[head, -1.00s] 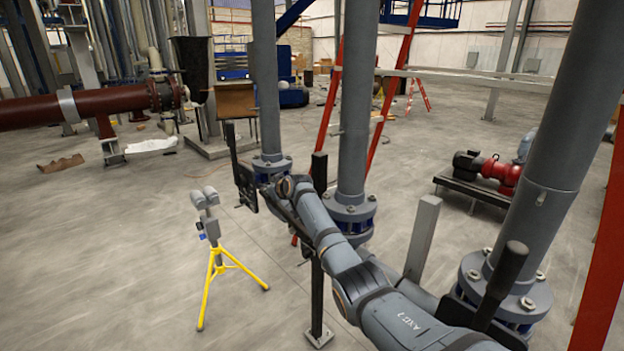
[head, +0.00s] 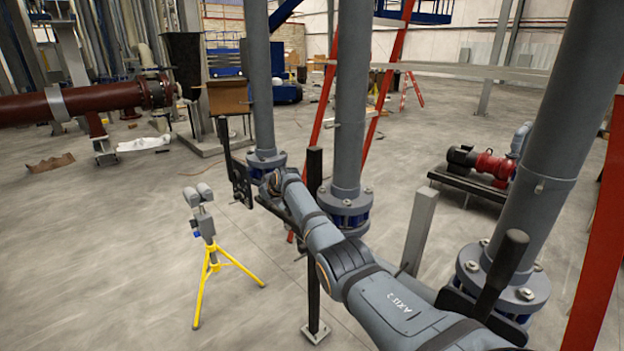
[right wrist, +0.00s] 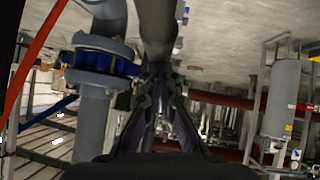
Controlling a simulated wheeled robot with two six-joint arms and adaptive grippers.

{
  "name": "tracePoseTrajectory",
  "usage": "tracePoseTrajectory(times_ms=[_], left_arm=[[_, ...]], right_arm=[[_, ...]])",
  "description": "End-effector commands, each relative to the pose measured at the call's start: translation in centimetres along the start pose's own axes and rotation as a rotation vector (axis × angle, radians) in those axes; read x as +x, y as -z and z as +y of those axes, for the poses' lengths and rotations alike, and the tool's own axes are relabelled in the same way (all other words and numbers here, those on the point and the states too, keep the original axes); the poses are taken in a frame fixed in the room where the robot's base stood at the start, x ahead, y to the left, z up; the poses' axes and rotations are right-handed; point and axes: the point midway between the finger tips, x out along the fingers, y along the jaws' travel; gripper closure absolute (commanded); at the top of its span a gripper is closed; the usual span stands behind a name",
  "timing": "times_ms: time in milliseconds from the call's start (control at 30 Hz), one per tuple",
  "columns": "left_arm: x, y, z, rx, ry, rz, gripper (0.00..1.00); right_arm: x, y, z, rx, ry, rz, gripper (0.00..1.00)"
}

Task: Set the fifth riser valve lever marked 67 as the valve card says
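A black lever (head: 224,147) stands nearly upright by the far riser pipe (head: 258,95), next to its blue flanged valve (head: 258,174). No number is readable on it, and I see no legible valve card. My right arm reaches across from the lower right, and its dark gripper (head: 243,187) is at the lever's lower part. In the right wrist view, the gripper's fingers (right wrist: 160,82) converge around a dark bar (right wrist: 155,30) coming down from the top. Whether they press on it is too dark to tell. My left gripper is out of view.
Two nearer risers stand to the right, a middle one (head: 351,110) and a near one (head: 545,150) with a black-handled lever (head: 503,268) beside it. A black post (head: 314,250) rises close to my arm. A yellow tripod (head: 211,270) stands on open floor at left.

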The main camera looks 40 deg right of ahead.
Motion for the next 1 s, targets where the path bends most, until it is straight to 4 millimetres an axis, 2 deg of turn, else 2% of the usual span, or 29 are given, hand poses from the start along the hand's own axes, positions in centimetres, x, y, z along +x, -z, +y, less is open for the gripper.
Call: tracePoseTrajectory(times_ms=[67, 167, 333, 367, 400, 467, 800, 1000], left_arm=[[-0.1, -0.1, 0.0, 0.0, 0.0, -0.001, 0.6], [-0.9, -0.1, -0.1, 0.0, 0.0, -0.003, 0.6], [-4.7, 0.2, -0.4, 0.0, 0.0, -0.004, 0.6], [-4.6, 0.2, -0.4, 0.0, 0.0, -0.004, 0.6], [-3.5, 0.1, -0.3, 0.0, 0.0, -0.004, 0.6], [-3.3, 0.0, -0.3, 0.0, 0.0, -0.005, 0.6], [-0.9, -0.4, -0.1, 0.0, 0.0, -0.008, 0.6], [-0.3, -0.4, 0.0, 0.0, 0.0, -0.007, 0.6]], right_arm=[[0.1, -0.3, -0.1, 0.0, 0.003, -0.006, 1.0], [-0.5, 0.5, -0.1, 0.0, 0.002, -0.005, 1.0], [-3.1, 4.1, 0.1, 0.0, -0.001, 0.0, 1.0], [-3.2, 4.1, 0.0, 0.0, -0.002, 0.0, 1.0], [-3.1, 3.2, 0.0, 0.0, -0.003, 0.0, 1.0], [-3.9, 3.3, 0.0, 0.0, -0.003, 0.001, 1.0], [-9.9, 3.8, 0.0, -0.001, -0.005, 0.003, 1.0], [-12.1, 4.2, 0.0, 0.001, -0.002, 0.002, 1.0]])
